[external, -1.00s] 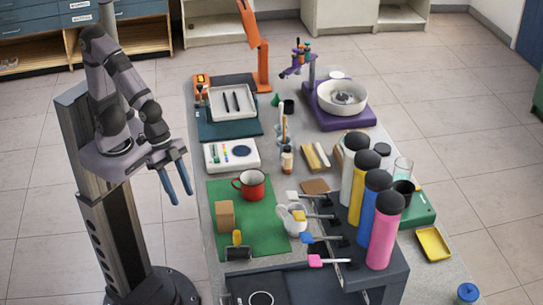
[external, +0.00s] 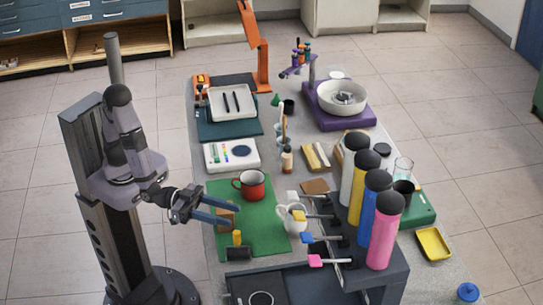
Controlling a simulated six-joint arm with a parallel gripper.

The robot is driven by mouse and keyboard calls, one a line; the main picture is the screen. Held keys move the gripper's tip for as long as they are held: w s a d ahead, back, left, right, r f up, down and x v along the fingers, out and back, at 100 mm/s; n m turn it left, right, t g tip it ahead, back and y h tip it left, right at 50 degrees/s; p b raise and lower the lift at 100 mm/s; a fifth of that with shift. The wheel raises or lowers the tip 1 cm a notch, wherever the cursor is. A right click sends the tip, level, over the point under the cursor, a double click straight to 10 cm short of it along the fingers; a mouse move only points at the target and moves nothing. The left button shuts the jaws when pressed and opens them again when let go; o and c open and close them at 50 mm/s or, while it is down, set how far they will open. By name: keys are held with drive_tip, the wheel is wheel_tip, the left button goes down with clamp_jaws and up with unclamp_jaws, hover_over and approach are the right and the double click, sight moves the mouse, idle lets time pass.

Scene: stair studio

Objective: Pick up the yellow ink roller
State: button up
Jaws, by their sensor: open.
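The yellow ink roller (external: 237,238) has a short yellow handle and a dark roller end. It lies near the front left of the green mat (external: 262,238) in the external view. My gripper (external: 236,216) reaches in from the left with its two blue fingers apart and nothing between them. The fingers look to be above the mat's left part, just behind the roller in the picture. They partly hide a brown block (external: 225,217). I cannot tell their exact height.
To the right, a dark rack (external: 385,275) carries several tall bottles, with coloured-handled tools sticking out leftward. A white paint box (external: 231,155) lies behind the mat.

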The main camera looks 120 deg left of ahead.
sight(234, 237)
wheel_tip(234, 237, down, 8)
drive_tip(key=shift+p+x, duration=0.5)
drive_tip(key=shift+x, duration=0.85)
drive_tip(key=shift+p+x, duration=0.75)
drive_tip(key=shift+x, duration=1.55)
clamp_jaws()
